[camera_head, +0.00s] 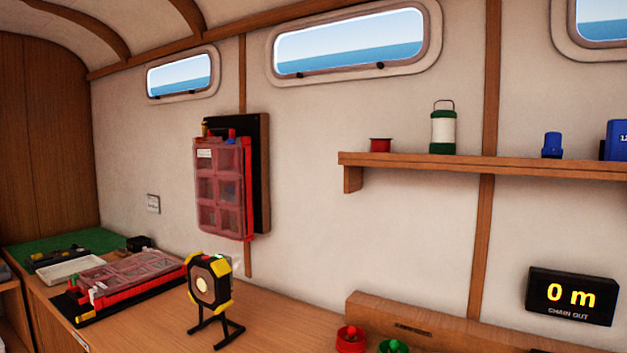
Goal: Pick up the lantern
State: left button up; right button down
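A lantern (443,131) with a white body, green cap and base, and a thin wire handle on top stands upright on the wooden wall shelf (470,164). Nothing touches it. A red spool-like item (381,145) sits to its left on the shelf, with a gap between them. Neither of my grippers shows in the head view.
A yellow and black work light (208,286) stands on the wooden counter (275,315). A red organizer case (222,188) hangs on the wall, and another (130,278) lies on the counter. A blue bottle (552,145) stands right on the shelf. A display (572,296) reads "0 m".

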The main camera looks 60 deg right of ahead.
aim_at(443, 120)
jog(key=i+z, duration=0.1)
jog(key=z, duration=0.35)
jog(key=i+z, duration=0.1)
jog(key=z, duration=0.4)
jog(key=i+j+z, duration=0.1)
jog(key=z, duration=0.35)
